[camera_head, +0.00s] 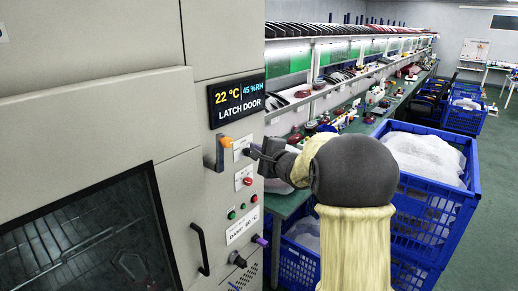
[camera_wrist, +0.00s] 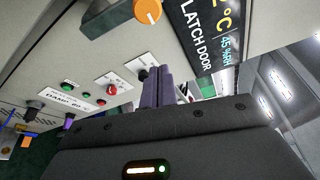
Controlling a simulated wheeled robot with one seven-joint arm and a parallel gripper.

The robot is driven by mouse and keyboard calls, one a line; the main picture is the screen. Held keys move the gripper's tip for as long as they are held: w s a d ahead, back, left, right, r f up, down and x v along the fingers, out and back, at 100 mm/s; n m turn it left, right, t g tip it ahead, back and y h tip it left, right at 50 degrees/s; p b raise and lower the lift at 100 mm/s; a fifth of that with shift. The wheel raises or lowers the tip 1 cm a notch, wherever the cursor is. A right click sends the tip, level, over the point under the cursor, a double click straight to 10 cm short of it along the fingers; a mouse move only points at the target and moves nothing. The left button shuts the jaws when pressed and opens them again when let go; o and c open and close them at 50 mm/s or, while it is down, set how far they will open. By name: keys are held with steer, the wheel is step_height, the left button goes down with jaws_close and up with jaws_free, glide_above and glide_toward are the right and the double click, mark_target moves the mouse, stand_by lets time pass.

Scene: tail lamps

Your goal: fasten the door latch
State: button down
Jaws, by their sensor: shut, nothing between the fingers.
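The door (camera_head: 100,130) is a beige panel with a dark window (camera_head: 90,240) and a black bar handle (camera_head: 200,249). I cannot tell whether it sits fully flush. The latch (camera_head: 220,155), a grey bar with an orange hub, is on the cabinet front just right of the door edge, its bar pointing down. In the wrist view the orange hub (camera_wrist: 148,11) and part of the bar show at the top. My gripper (camera_head: 254,152) is shut and empty, right of the latch and apart from it. Its closed fingers (camera_wrist: 158,88) also show in the wrist view.
A display (camera_head: 237,101) reading "LATCH DOOR" is above the latch. A red button (camera_head: 247,181), other small buttons, a black knob (camera_head: 238,260) and a purple knob (camera_head: 260,240) are below. A workbench shelf (camera_head: 340,80) and blue crates (camera_head: 425,205) stand to the right.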

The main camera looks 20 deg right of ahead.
steer(key=w+a+p, duration=0.2)
steer(key=a, duration=0.1)
steer(key=w+a+p, duration=0.1)
steer(key=shift+w+a+r, duration=0.25)
steer(key=shift+a, duration=0.1)
stand_by(0.4)
steer(key=shift+s+a, duration=0.1)
